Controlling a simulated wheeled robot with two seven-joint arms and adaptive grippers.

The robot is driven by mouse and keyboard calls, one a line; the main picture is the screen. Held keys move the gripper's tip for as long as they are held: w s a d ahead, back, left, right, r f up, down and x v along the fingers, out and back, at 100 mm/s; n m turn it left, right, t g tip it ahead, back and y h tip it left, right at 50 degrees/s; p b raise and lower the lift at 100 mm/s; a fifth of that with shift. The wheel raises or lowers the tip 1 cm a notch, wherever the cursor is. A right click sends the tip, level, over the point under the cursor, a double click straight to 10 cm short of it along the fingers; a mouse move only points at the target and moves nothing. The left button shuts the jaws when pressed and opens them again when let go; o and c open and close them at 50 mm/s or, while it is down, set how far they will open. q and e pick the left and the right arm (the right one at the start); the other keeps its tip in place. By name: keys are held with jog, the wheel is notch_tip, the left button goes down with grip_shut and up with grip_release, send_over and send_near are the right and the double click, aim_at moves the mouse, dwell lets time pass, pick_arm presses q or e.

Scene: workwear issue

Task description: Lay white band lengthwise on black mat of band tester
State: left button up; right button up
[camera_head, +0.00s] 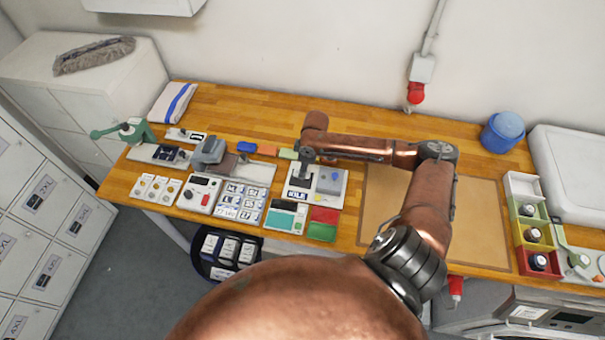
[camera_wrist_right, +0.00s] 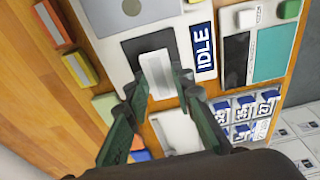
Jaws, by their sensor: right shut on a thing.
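The band tester (camera_head: 328,205) stands on the bench with an IDLE sign (camera_wrist_right: 204,50). Its black mat (camera_wrist_right: 146,42) shows partly in the right wrist view, beyond the white band (camera_wrist_right: 156,70). My right gripper (camera_wrist_right: 158,88) is shut on the band, with one finger at each side of it. The band is over the mat, its long side running roughly along the mat. I cannot tell whether it touches the mat. In the head view my right gripper (camera_head: 305,158) is above the tester and hides the band. My left gripper is not in view.
A teal-and-black panel device (camera_head: 286,216) and red and green pads (camera_head: 323,225) lie in front of the tester. Blue, orange and green blocks (camera_head: 266,150) lie behind and left. A brown mat (camera_head: 480,220) lies bare at the right, beside coloured bins (camera_head: 530,225).

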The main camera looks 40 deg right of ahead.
jog(key=shift+w+d+f, duration=0.15)
jog(key=shift+w+f, duration=0.15)
jog(key=shift+f, duration=0.1)
jog(key=shift+f+p, duration=0.4)
jog(key=shift+f, duration=1.25)
jog(key=shift+f, duration=0.1)
jog(key=o, duration=0.8)
jog(key=shift+w, duration=0.1)
jog(key=r, duration=0.4)
jog(key=s+r, duration=0.1)
jog(key=r, duration=0.3)
jog(key=d+r+b, duration=0.1)
jog(key=r, duration=0.3)
jog(key=shift+s, duration=0.25)
